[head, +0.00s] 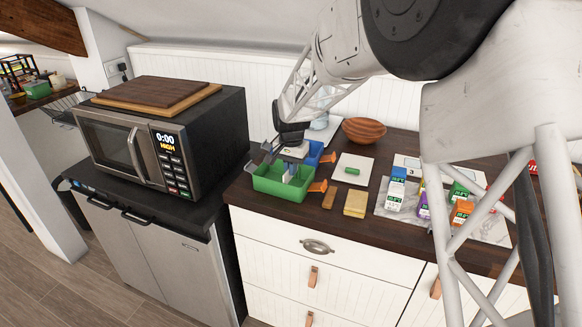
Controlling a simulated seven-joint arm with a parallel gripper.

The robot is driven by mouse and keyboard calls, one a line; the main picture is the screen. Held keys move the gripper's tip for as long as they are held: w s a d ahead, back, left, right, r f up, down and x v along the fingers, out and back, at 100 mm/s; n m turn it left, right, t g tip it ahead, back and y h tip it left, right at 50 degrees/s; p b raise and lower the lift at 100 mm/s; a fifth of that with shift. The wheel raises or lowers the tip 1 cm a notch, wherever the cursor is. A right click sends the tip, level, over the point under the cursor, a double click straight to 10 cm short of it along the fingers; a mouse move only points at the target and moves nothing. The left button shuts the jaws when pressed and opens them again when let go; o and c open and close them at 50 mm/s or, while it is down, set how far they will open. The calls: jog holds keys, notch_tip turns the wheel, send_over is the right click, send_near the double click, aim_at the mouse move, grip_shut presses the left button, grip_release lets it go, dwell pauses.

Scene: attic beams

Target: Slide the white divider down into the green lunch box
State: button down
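The green lunch box (284,186) stands open on the dark wooden counter, near its left front corner. Orange clips stick out at its side. My gripper (288,160) points down over the box from behind. A small pale piece (290,172), which looks like the white divider, shows under my gripper at the box's opening. It is too small to tell whether my fingers are shut on it, or how deep it sits in the box.
A blue container (313,153) stands close behind the green box. To the right are a white board (353,168) with a small green piece, a yellow block (356,204), a wooden bowl (364,131) and several cartons. A microwave (160,140) stands to the left.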

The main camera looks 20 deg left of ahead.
jog(key=shift+f, duration=1.65)
jog(key=c, duration=1.2)
grip_release()
jog(key=shift+c, duration=0.2)
jog(key=shift+r, duration=3.85)
jog(key=shift+d, duration=0.1)
